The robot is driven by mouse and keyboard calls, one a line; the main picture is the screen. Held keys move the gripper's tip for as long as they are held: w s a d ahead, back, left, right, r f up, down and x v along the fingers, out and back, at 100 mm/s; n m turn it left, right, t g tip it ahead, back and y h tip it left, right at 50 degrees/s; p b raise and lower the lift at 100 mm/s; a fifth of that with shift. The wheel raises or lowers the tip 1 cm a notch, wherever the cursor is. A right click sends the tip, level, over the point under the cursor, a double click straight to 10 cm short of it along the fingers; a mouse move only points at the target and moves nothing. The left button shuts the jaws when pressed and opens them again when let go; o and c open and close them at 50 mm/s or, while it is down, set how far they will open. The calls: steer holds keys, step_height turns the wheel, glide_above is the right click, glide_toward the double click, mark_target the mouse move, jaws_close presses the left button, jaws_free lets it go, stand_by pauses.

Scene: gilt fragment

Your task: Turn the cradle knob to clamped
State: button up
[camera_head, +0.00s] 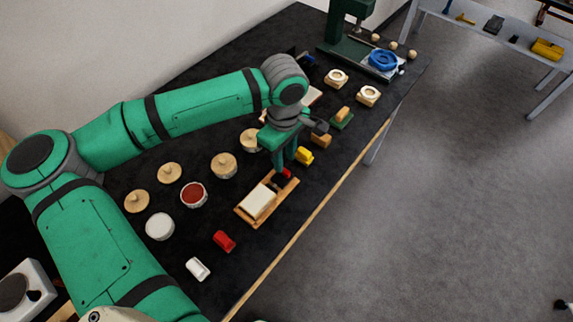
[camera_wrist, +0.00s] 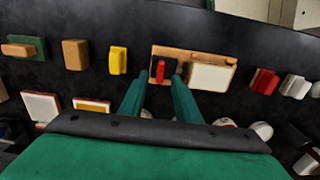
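The cradle is a light wooden tray (camera_head: 241,210) with a cream-white block (camera_head: 258,202) in it and a small red knob (camera_head: 287,173) at its far end. In the wrist view the red knob (camera_wrist: 160,71) stands on a dark patch of the tray, left of the white block (camera_wrist: 210,76). My gripper (camera_wrist: 160,78) is open, with a clear gap between its two green fingers. The knob shows between the fingertips there; I cannot tell whether either finger touches it. In the head view my gripper (camera_head: 281,168) points down at the knob end and partly hides it.
A yellow block (camera_head: 304,156) stands close beyond the cradle. A red block (camera_head: 225,241) and a white block (camera_head: 198,269) lie on the near side. Several round pots and lids, including a red-filled pot (camera_head: 193,194), stand to the left. The black table's edge (camera_head: 310,217) runs along the right.

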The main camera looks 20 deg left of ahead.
steer(key=f, duration=0.3)
steer(key=shift+s+a+f, duration=0.15)
steer(key=shift+a+f, duration=0.1)
steer(key=shift+f, duration=0.15)
steer(key=shift+d+f, duration=0.15)
steer(key=shift+f, duration=0.4)
